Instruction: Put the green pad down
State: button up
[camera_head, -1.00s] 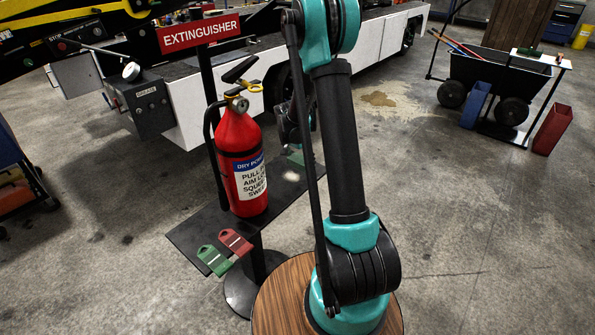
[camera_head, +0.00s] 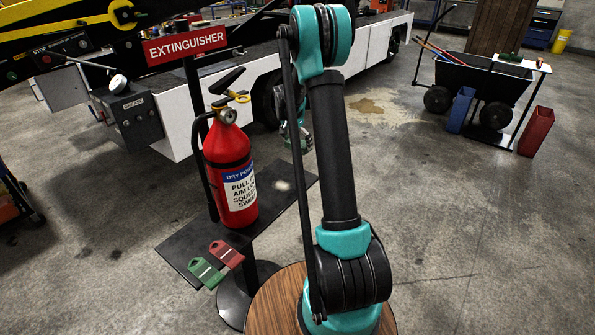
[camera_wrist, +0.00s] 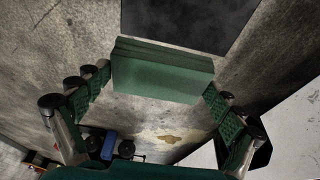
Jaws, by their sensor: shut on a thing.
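The green pad (camera_wrist: 160,75) is a thick block held between the two fingers of my gripper (camera_wrist: 158,88) in the wrist view. The pad appears in front of a dark flat surface at the top of that view, with bare concrete around. In the head view my gripper (camera_head: 297,135) is partly hidden behind my own arm, near the far end of the black shelf (camera_head: 180,245). The pad is hard to make out there, and I cannot tell whether it touches anything.
A red fire extinguisher (camera_head: 229,172) stands on the shelf beside the sign post. A green tag (camera_head: 207,270) and a red tag (camera_head: 228,252) lie at its near end. A pale round patch (camera_head: 282,186) shows on the shelf. A cart (camera_head: 485,85) and bins stand far right.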

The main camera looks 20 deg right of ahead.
aim_at(299, 174)
notch_tip(299, 174, down, 14)
jog(key=shift+f, duration=0.1)
dwell(0.4)
jog(key=o, duration=1)
jog(key=shift+f, duration=0.1)
jog(key=v, duration=1.2)
jog(key=s+a+r+n, duration=0.25)
jog(key=s+r, duration=0.35)
jog(key=s, duration=0.4)
jog(key=s+a+n+y, duration=0.1)
jog(key=s+n, duration=0.1)
jog(key=s, duration=0.8)
jog(key=s+a+n+t, duration=0.1)
jog(key=s+a+n, duration=0.1)
jog(key=s, duration=0.7)
jog(key=s+a+n+t+y, duration=0.1)
jog(key=s+n, duration=0.3)
jog(key=s, duration=0.6)
jog(key=shift+s+a+y, duration=0.3)
